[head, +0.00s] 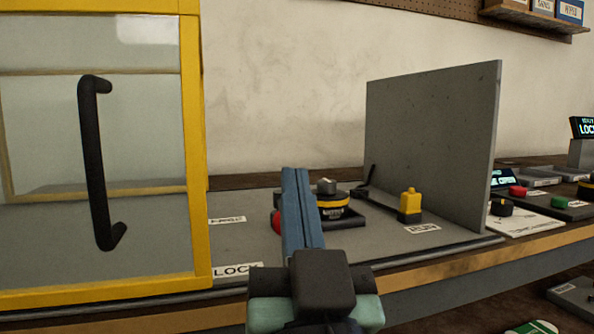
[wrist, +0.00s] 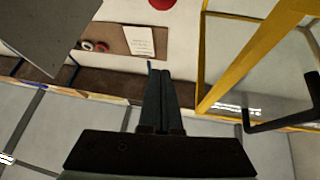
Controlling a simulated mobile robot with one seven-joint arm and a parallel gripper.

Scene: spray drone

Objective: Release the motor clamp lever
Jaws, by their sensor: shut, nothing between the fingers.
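A round black motor (head: 332,207) with a yellow band and a grey top sits on a dark base on the grey bench in the head view. A thin dark upright piece (head: 369,176) stands just right of it; I cannot tell if this is the clamp lever. A red knob (head: 276,222) shows at the motor's left, partly hidden by my fingers. My gripper (head: 295,172) is shut and empty, its blue fingers in front of the motor's left side in this view. In the wrist view, the closed fingers (wrist: 158,72) show, but no motor or lever.
A yellow-framed clear door (head: 193,150) with a black handle (head: 92,160) stands at the left. A grey upright panel (head: 432,140) stands behind and right of the motor. A yellow block (head: 410,204) on a black base is between them. Red and green buttons lie farther right.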

